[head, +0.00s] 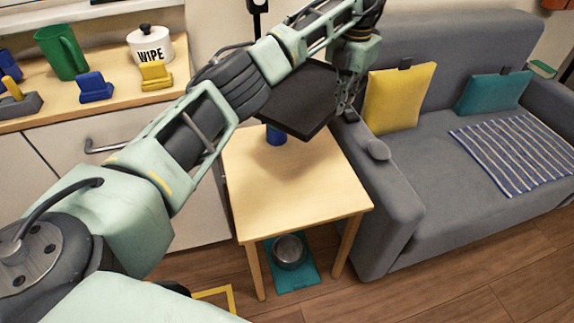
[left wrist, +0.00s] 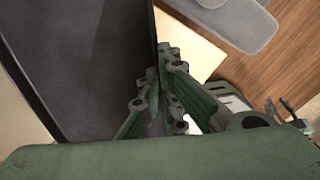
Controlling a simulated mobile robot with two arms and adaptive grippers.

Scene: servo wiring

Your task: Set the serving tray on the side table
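The black serving tray (head: 285,98) is held above the back part of the wooden side table (head: 290,185). My left gripper (head: 343,104) is at the tray's right edge. In the left wrist view its fingers (left wrist: 163,90) are closed on the rim of the tray (left wrist: 95,60). The tray looks tilted in the head view, and my left arm covers part of it. A blue object (head: 275,136), perhaps a cup, shows under the tray at the table's back left; its upper part is hidden.
A grey sofa (head: 400,195) with yellow (head: 400,97) and teal cushions stands close on the right. A counter with a green jug (head: 62,52) and a WIPE canister (head: 150,50) is at left. A metal bowl (head: 290,251) sits under the table. The table's front is clear.

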